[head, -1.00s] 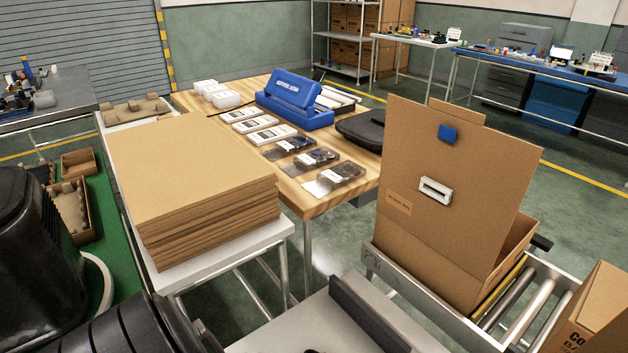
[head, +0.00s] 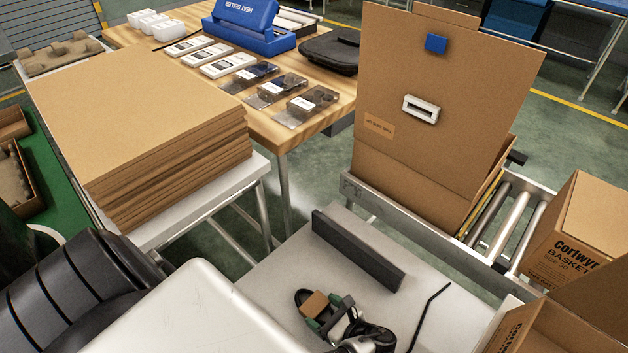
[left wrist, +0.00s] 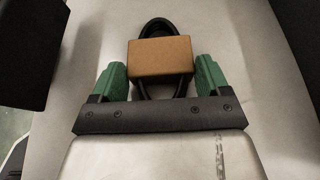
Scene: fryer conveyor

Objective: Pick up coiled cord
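The coiled cord is a black loop with a brown band (head: 315,303) around its middle. It lies on the light grey table (head: 275,265) at the bottom centre of the head view. My left gripper (head: 329,314) is over the table at the cord. In the left wrist view, the brown band (left wrist: 161,59) lies between the two green fingers of my left gripper (left wrist: 161,76), with black loop ends showing above and below it. The fingers are spread, one at each side of the band; contact is not clear. My right gripper is not in view.
A dark upright bar (head: 357,250) stands on the table just beyond the cord. A thin bent black rod (head: 427,318) lies to the right. A cardboard stack (head: 150,110) is at the left. An open carton (head: 430,120) stands on the roller conveyor (head: 515,222) behind.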

